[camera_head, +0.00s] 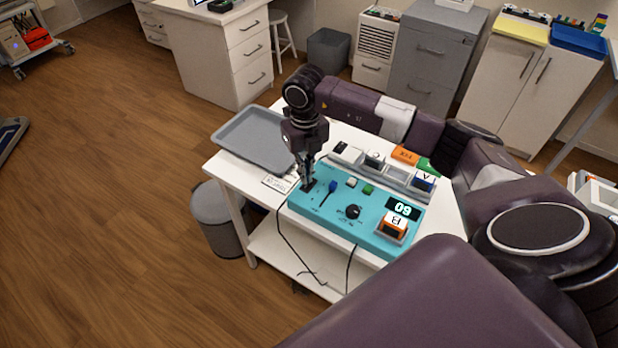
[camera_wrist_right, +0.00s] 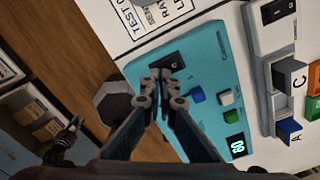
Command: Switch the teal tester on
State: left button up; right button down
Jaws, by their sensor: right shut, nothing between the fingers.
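The teal tester (camera_head: 330,222) lies flat on the white table. Its black rocker switch (camera_wrist_right: 170,62) is at its far left end in the head view and right by my fingertips in the wrist view. My right gripper (camera_head: 307,184) points down over that end, shut and empty, with its fingertips (camera_wrist_right: 166,80) at or just above the switch; contact is unclear. The fingers partly cover the switch, and its position cannot be read. The tester's display (camera_head: 403,208) is lit and reads 60.
The tester has a blue slider (camera_head: 332,187), a black knob (camera_head: 353,211), small white and green buttons, and an orange block (camera_head: 391,227) at its near right. A rack with lettered blocks (camera_head: 423,181) stands behind. A grey tray (camera_head: 256,137) lies left; cables hang off the front.

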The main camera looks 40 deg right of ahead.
aim_at(306, 186)
jog(key=shift+r+p, duration=1.3)
jog(key=shift+r, duration=1.05)
jog(key=shift+f, duration=0.1)
